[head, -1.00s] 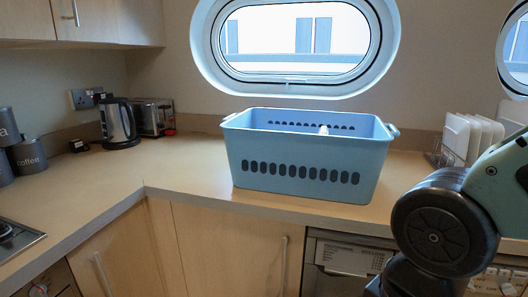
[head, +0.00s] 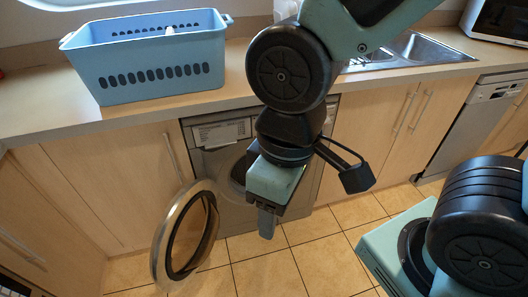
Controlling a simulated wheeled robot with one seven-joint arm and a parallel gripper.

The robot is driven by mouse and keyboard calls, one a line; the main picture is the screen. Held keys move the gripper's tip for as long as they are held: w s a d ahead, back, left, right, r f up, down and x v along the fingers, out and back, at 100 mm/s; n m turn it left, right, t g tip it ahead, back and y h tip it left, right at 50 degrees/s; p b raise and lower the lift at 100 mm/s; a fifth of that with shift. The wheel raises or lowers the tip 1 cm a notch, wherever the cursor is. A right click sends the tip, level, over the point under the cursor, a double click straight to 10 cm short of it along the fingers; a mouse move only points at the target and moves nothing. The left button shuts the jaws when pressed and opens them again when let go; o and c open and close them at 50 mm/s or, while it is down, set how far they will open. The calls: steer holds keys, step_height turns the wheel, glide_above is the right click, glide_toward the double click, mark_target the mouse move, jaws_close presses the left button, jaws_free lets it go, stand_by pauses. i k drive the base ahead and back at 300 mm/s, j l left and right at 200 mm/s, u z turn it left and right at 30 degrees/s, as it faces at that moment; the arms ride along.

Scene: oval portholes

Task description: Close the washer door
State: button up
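The washer (head: 215,163) stands under the counter, grey, with its control panel at the top. Its round door (head: 165,245) stands wide open, swung out to the left on the machine's left side, with a pale ring and dark glass. My gripper (head: 266,222) hangs in front of the washer, to the right of the door and apart from it, pointing down. My arm hides much of the washer's front and opening. Only one finger shows clearly, so I cannot tell whether the gripper is open or shut.
A blue laundry basket (head: 150,60) sits on the counter above the washer. Wooden cabinets (head: 95,180) lie left of it and more cabinets (head: 375,125) right. A dishwasher (head: 475,120) stands at the far right. The tiled floor (head: 255,270) in front looks clear.

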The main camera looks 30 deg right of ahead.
mark_target(163, 275)
steer(key=k+j+z, duration=0.1)
steer(key=k+z, duration=0.2)
steer(key=k, duration=0.4)
steer(key=i+j, duration=0.3)
steer(key=j, duration=0.15)
steer(key=i+j, duration=0.3)
steer(key=j, duration=0.15)
steer(key=i+j, duration=0.3)
steer(key=k+j+u, duration=0.05)
steer(key=j, duration=0.1)
